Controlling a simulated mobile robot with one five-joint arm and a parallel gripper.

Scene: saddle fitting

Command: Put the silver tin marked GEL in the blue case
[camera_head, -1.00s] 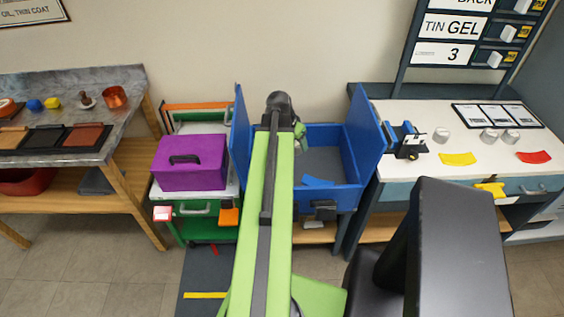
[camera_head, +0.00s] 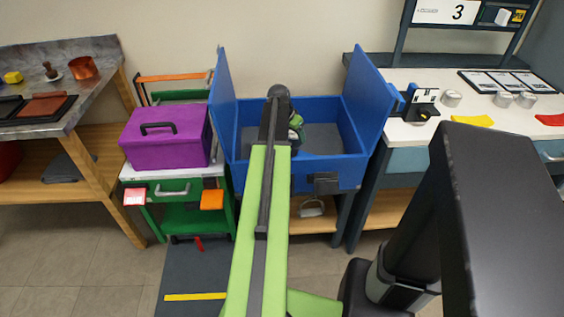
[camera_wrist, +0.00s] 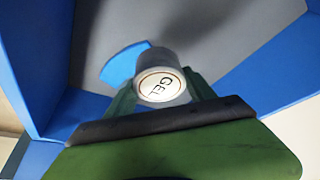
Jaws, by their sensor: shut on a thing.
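The silver tin marked GEL (camera_wrist: 160,82) is between the two green fingers of my gripper (camera_wrist: 163,95) in the wrist view, with its lettered lid facing the camera. My gripper is shut on it. The blue case (camera_head: 240,168) stands open in the head view, with its two lids raised at left and right. The case's grey floor (camera_wrist: 105,45) shows beyond the tin in the wrist view. I cannot tell whether the tin touches it.
A purple box (camera_head: 165,150) stands on a green cart left of the case. At right, a white-topped bench (camera_head: 440,125) holds several silver tins (camera_head: 503,99) and a yellow patch (camera_head: 472,121). A blue patch (camera_wrist: 125,62) lies on the case floor.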

